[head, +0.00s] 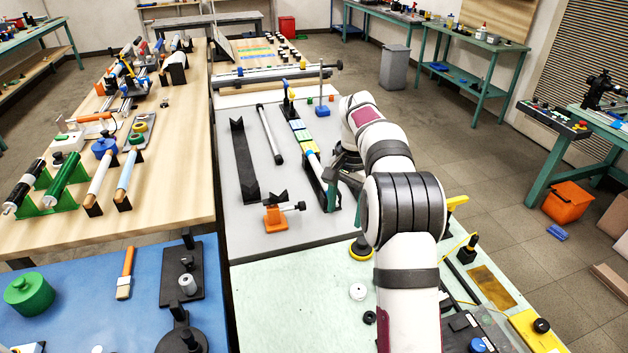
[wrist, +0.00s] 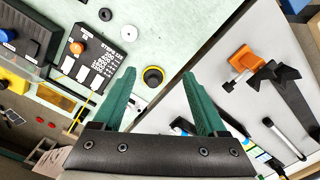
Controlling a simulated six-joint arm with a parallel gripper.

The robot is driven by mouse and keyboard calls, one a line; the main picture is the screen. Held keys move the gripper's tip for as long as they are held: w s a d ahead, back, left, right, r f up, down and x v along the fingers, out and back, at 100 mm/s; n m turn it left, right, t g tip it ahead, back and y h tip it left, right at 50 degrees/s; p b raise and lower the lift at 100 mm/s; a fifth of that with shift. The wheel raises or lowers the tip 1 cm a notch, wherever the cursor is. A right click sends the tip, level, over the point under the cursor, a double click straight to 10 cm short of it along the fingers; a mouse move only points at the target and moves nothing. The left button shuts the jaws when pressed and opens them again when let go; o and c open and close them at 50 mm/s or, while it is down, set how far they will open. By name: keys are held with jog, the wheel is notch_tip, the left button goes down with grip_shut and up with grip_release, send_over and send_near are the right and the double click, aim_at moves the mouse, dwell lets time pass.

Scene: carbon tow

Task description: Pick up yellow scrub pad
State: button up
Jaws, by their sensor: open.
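The yellow scrub pad (head: 361,248) is a small round piece with a yellow rim and a black top. In the head view it lies on the pale green surface near its border with the grey board, just left of my arm. In the wrist view the scrub pad (wrist: 153,83) appears between and beyond my two green fingertips. My gripper (head: 345,203) is open and empty, partly hidden by my arm in the head view. In the wrist view the gripper (wrist: 159,74) shows its fingers spread wide, apart from the pad.
A white disc (head: 358,291) and a small black ring (head: 369,317) lie near the pad. An orange V-block stand (head: 275,219) and a long black rail (head: 243,165) stand on the grey board. A yellow control box (head: 535,330) is at the right.

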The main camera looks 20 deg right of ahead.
jog(key=w+d+f, duration=0.1)
jog(key=d+f, duration=0.1)
jog(key=f, duration=0.1)
jog(key=w+d+f+m, duration=0.1)
jog(key=w+d+f, duration=0.1)
jog(key=d+f, duration=0.1)
jog(key=w+d+f+m, duration=0.1)
jog(key=d+f, duration=0.1)
jog(key=f, duration=0.2)
jog(key=shift+w+d+f, duration=0.2)
jog(key=shift+w+d, duration=0.1)
jog(key=shift+d, duration=0.1)
notch_tip(320, 180, down, 8)
jog(key=shift+d, duration=0.15)
grip_shut()
